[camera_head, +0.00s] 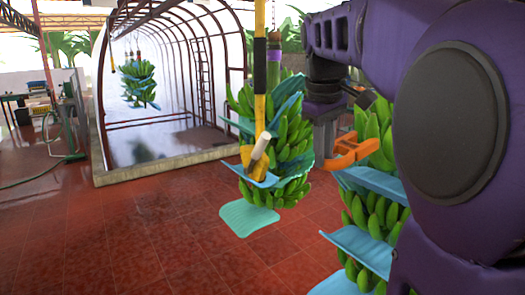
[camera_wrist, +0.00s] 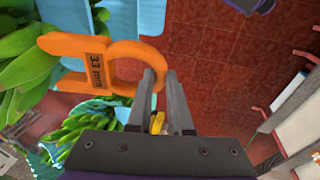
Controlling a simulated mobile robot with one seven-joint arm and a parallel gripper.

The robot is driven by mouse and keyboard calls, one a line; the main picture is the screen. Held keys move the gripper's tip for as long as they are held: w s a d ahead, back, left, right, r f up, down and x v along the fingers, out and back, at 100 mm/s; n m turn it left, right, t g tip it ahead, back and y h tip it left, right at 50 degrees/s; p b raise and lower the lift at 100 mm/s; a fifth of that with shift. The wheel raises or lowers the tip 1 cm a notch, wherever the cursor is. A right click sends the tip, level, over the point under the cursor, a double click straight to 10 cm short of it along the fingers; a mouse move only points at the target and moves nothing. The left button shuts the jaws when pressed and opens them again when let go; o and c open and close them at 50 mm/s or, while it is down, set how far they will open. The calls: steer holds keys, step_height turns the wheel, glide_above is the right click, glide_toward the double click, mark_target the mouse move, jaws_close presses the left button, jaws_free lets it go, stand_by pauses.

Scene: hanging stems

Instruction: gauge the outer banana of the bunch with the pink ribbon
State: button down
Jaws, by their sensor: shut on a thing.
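My gripper (camera_wrist: 160,82) is shut on an orange gauge marked "33 mm" (camera_wrist: 122,55). The gauge's forked end points left in the wrist view, close to green bananas (camera_wrist: 28,72); I cannot tell whether it touches one. In the head view the gauge (camera_head: 352,150) is in front of the right banana bunch (camera_head: 375,205), whose top is hidden by my arm. A middle bunch (camera_head: 290,130) hangs to the left, with a purplish band (camera_head: 273,68) on its stem. I see no clearly pink ribbon.
Blue sheets (camera_head: 364,247) lie between the bananas. A yellow and black pole (camera_head: 260,82) hangs before the middle bunch. A teal mat (camera_head: 248,217) lies on the red tiled floor.

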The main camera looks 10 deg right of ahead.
mark_target(335, 149)
steer(key=shift+w+d, duration=0.25)
steer(key=shift+d, duration=0.5)
steer(key=shift+w+d, duration=0.25)
steer(key=shift+d, duration=0.5)
stand_by(0.7)
steer(key=shift+a, duration=0.15)
steer(key=s+a+b, duration=0.1)
steer(key=s+a, duration=0.2)
steer(key=a, duration=0.7)
steer(key=shift+s+a, duration=0.15)
steer(key=shift+s, duration=0.25)
stand_by(0.3)
